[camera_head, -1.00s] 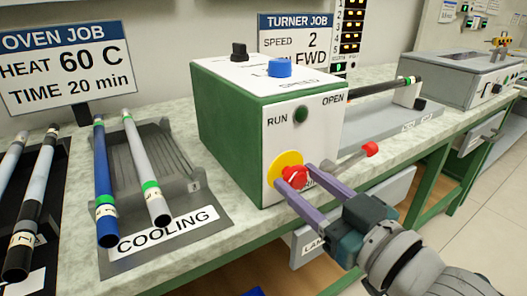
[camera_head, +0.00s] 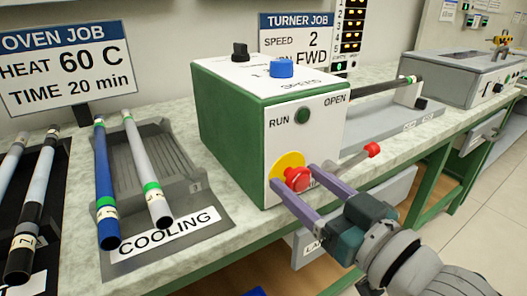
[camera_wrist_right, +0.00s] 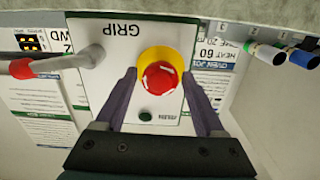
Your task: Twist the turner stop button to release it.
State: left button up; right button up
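The turner is a green and white box (camera_head: 225,125) on the bench. Its red stop button (camera_head: 298,179) sits on a yellow disc (camera_head: 287,159) low on the white front face, and it also shows in the right wrist view (camera_wrist_right: 159,78). My right gripper (camera_head: 294,175) is open, with its purple fingers on either side of the button. Whether the fingertips touch the panel is unclear. My left gripper is not in view.
A green RUN button (camera_head: 302,115) is above the stop button. A red-tipped lever (camera_head: 372,149) sticks out right of the turner. A black rod (camera_head: 375,86) extends behind it. The cooling rack (camera_head: 165,165) with a blue and a grey rod stands left.

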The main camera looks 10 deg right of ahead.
jog(key=shift+o, duration=0.8)
jog(key=shift+s, duration=0.1)
jog(key=p+v, duration=0.1)
jog(key=v, duration=0.9)
jog(key=shift+p, duration=0.4)
jog(key=shift+r, duration=0.1)
jog(key=s+d+r+m+g+h+p, duration=0.1)
jog(key=s+r+g+h+p, duration=0.2)
jog(key=s+r+g+p, duration=0.6)
jog(key=s+d+r+m+g+h+p, duration=0.1)
jog(key=s+r+g+h+p, duration=0.25)
jog(key=s+r+p, duration=0.6)
notch_tip(320, 180, up, 37)
jog(key=w+p, duration=0.2)
jog(key=p, duration=3.6)
jog(key=shift+w+a+g, duration=0.15)
jog(key=shift+w+g, duration=0.2)
jog(key=shift+g, duration=0.1)
